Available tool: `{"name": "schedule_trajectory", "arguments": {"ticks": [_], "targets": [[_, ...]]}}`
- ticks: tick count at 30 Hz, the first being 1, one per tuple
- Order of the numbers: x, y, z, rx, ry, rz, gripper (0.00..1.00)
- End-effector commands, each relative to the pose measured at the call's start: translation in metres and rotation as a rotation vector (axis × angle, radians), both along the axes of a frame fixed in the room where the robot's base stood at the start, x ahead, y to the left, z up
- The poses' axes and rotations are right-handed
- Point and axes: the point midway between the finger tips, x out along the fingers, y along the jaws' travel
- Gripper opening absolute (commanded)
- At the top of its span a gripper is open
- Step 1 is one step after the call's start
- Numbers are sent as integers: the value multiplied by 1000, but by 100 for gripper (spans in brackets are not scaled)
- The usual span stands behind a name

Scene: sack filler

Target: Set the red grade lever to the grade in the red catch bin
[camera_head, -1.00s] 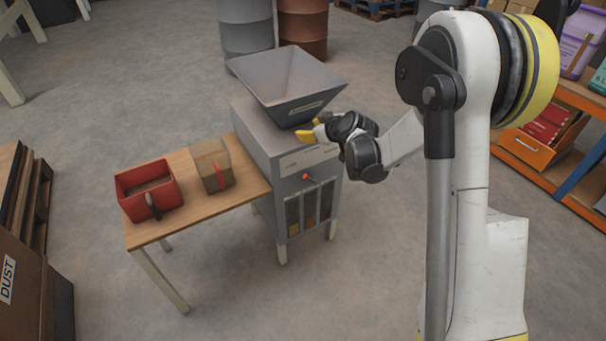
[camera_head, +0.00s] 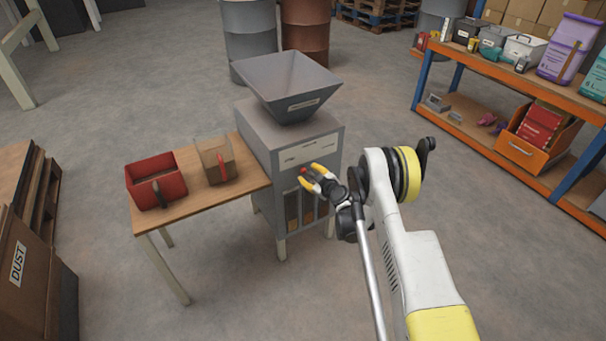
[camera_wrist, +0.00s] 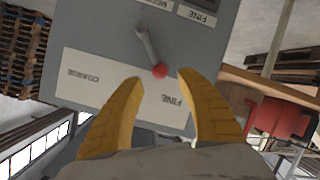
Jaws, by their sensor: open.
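The red grade lever (camera_head: 304,170) is a red knob on the front of the grey machine (camera_head: 262,140). In the wrist view the red knob (camera_wrist: 160,71) tops a grey rod, and a white plate (camera_wrist: 122,90) beside it reads COARSE at one end and FINE at the other. The knob lies nearer the FINE end. My gripper (camera_head: 312,180) is open with yellow fingers just in front of the knob; in the wrist view the knob shows ahead between the fingertips (camera_wrist: 160,78), apart from them. The red catch bin (camera_head: 172,192) sits on the wooden table; its contents are hard to make out.
A clear scoop-like container (camera_head: 214,162) with a red mark stands beside the bin on the table (camera_head: 240,185). A grey hopper (camera_head: 290,85) tops the machine. An orange-framed shelf (camera_head: 470,135) stands right. A DUST box (camera_head: 22,265) is front left.

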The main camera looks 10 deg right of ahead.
Motion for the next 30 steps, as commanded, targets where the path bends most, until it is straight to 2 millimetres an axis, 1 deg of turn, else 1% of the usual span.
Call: {"name": "schedule_trajectory", "arguments": {"ticks": [1, 3, 6, 9, 13, 19, 20, 21, 23, 24, 30], "targets": [[10, 4, -7, -2, 0, 2, 44], [21, 7, -11, -1, 1, 2, 44], [34, 11, -16, 0, 2, 1, 44], [43, 13, -18, -1, 1, 1, 44], [47, 15, -18, -2, 2, 0, 44], [48, 14, -17, -2, 2, 0, 44], [48, 14, -17, -1, 2, 0, 43], [48, 14, -17, -1, 2, 0, 30], [48, 14, -17, -1, 2, 0, 12], [48, 14, -17, -1, 2, 0, 0], [47, 14, -17, 1, 3, 0, 0]]}}
